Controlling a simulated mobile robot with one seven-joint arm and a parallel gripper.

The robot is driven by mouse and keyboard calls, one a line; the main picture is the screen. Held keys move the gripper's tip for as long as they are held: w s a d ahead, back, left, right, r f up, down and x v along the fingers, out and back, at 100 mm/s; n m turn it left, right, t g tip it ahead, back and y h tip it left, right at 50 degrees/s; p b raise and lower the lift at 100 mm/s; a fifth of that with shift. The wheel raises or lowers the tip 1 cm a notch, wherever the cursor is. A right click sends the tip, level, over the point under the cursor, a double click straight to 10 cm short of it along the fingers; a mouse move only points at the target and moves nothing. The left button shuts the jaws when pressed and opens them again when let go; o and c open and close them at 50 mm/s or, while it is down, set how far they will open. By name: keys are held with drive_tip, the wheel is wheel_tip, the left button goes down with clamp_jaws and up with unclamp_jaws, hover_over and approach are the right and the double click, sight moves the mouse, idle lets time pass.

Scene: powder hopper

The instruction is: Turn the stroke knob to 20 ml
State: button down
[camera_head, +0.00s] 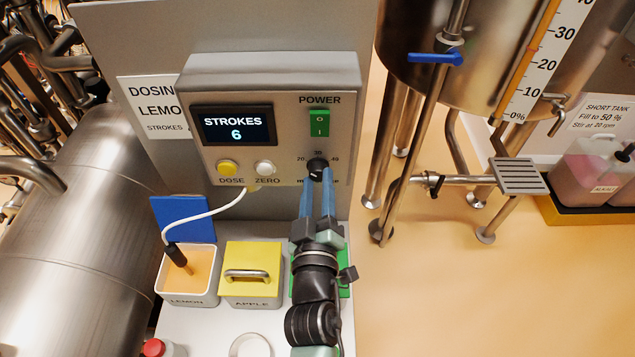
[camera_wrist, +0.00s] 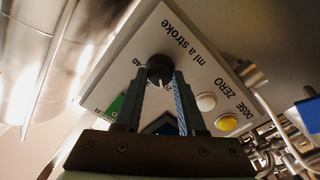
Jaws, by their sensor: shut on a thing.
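The stroke knob (camera_head: 317,165) is a small black dial on the dosing box front, with 20 at its left, 30 above and 40 at its right. In the wrist view the knob (camera_wrist: 160,68) shows upside down between my fingertips, with pale marks at its lower edge. I cannot tell which number it points to. My gripper (camera_head: 318,178) reaches up from below with its blue fingers on either side of the knob and is shut on it. In the wrist view my gripper (camera_wrist: 161,80) partly hides the scale. The display (camera_head: 234,125) reads STROKES 6.
A green power switch (camera_head: 319,123) sits just above the knob. The yellow DOSE button (camera_head: 228,168) and white ZERO button (camera_head: 265,168) lie left of it. An open lemon container (camera_head: 172,301) and a yellow-lidded apple container (camera_head: 251,299) stand below.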

drive_tip(key=shift+n, duration=0.7)
drive_tip(key=c, duration=0.5)
unclamp_jaws()
drive_tip(key=s+b, duration=0.4)
drive_tip(key=s, duration=0.9)
drive_tip(key=shift+f, duration=0.15)
